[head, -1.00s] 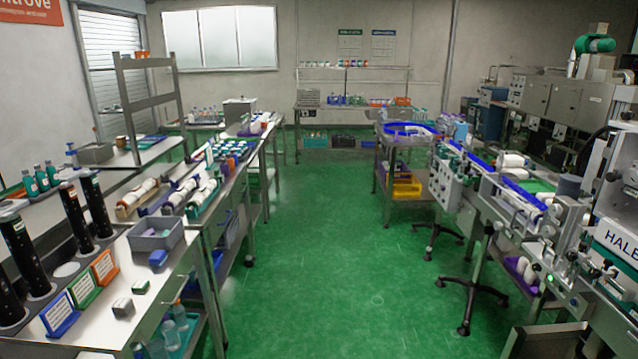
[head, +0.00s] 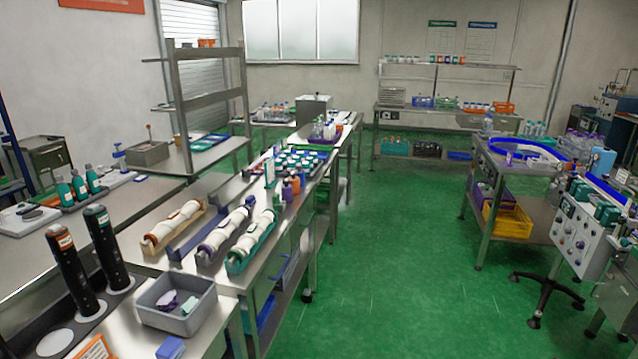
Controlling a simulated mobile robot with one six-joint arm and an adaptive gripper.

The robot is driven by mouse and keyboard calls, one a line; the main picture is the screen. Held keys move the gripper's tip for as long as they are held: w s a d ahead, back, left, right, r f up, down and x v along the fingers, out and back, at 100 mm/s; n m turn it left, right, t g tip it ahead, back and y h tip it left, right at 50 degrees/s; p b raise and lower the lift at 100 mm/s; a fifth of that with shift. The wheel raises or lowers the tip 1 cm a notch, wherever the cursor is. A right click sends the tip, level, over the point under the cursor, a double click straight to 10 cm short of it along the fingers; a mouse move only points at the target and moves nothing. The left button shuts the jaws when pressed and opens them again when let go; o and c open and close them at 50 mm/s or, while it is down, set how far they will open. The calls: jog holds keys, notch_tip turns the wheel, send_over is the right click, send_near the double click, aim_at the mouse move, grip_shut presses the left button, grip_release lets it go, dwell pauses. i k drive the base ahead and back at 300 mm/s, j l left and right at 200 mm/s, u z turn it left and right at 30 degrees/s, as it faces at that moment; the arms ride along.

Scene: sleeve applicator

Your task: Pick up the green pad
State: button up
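I cannot make out a separate green pad on the bench now. The front of the left bench, where a small green-topped block lay earlier, is cut off by the bottom edge of the head view. A blue block (head: 170,348) lies at the bottom edge. Behind it stands a grey bin (head: 199,311) holding a purple item (head: 167,300) and a pale greenish item (head: 189,305). My gripper is not in view.
Two black tubes (head: 68,270) stand in a holder at the left. Several racks with white rollers, one of them a teal rack (head: 240,262), lie behind the bin. The green floor (head: 390,290) is clear between the left bench and the right-hand machine (head: 590,225).

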aim_at(278, 205)
jog(key=i+l+z, duration=0.1)
jog(key=i, duration=1.9)
jog(key=i+u, duration=0.3)
jog(key=u, duration=0.15)
jog(key=i+u, duration=0.3)
jog(key=u, duration=0.15)
jog(key=i+l+u, duration=0.25)
jog(key=u, duration=0.25)
jog(key=i+l+u, duration=0.3)
jog(key=u, duration=0.15)
jog(key=i+l+u, duration=0.15)
jog(key=l+u, duration=0.3)
jog(key=i+l+u, duration=0.45)
jog(key=k, duration=0.1)
